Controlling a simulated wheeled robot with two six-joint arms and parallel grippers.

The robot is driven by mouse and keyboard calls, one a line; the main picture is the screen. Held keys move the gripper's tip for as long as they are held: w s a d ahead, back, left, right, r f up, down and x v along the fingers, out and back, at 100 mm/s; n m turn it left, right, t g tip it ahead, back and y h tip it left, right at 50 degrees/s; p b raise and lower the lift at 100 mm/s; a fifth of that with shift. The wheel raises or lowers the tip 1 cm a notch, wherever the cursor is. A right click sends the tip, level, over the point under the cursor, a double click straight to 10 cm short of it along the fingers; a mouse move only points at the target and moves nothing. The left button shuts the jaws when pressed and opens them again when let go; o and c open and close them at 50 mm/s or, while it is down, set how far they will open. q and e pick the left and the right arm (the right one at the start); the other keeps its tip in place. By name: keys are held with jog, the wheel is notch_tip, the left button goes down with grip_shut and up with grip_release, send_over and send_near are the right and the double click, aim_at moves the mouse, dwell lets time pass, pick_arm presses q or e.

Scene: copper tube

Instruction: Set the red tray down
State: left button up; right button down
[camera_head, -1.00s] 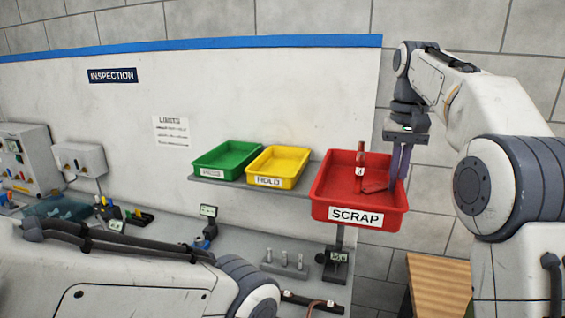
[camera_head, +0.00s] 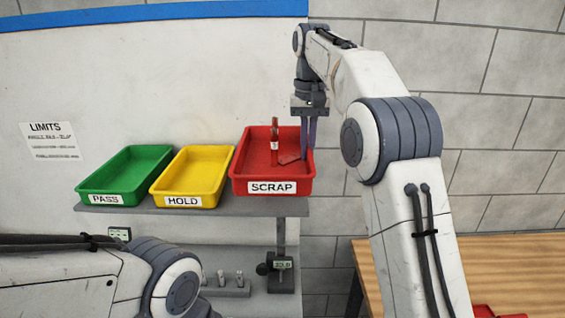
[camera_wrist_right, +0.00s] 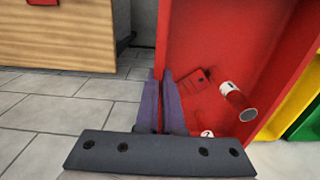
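The red tray labelled SCRAP (camera_head: 240,180) is level at the right end of the grey shelf (camera_head: 262,206), right of the yellow tray. I cannot tell whether its underside touches the shelf. My right gripper (camera_head: 308,148) is shut on its right wall, one finger inside and one outside. The wrist view shows the fingers (camera_wrist_right: 164,108) straddling the red tray's wall (camera_wrist_right: 204,40). Inside the tray are a reddish tube with a white label (camera_wrist_right: 236,100), a flat red piece (camera_wrist_right: 192,82) and another labelled piece, partly hidden. My left gripper is out of view.
The green PASS tray (camera_head: 125,172) and yellow HOLD tray (camera_head: 192,172) stand on the shelf to the left, the yellow one close to the red. A gauge stand (camera_head: 281,264) is below the shelf. A wooden table (camera_head: 400,262) with something red stands lower right.

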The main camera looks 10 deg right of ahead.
aim_at(298, 149)
jog(key=w+f+p, duration=0.1)
jog(key=w+p, duration=0.1)
jog(key=w+f+p, duration=0.1)
jog(key=w+p, duration=0.1)
jog(key=w, duration=0.1)
jog(key=w+f+p, duration=0.1)
jog(key=w+f, duration=0.1)
jog(key=w, duration=0.1)
jog(key=shift+f+p, duration=0.1)
jog(key=shift+p, duration=0.3)
jog(key=shift+w+f, duration=0.3)
jog(key=shift+f, duration=0.55)
jog(key=shift+f+p, duration=0.3)
jog(key=shift+f, duration=1.35)
jog(key=shift+f, duration=0.15)
jog(key=c, duration=1)
grip_release()
jog(key=shift+c, duration=0.2)
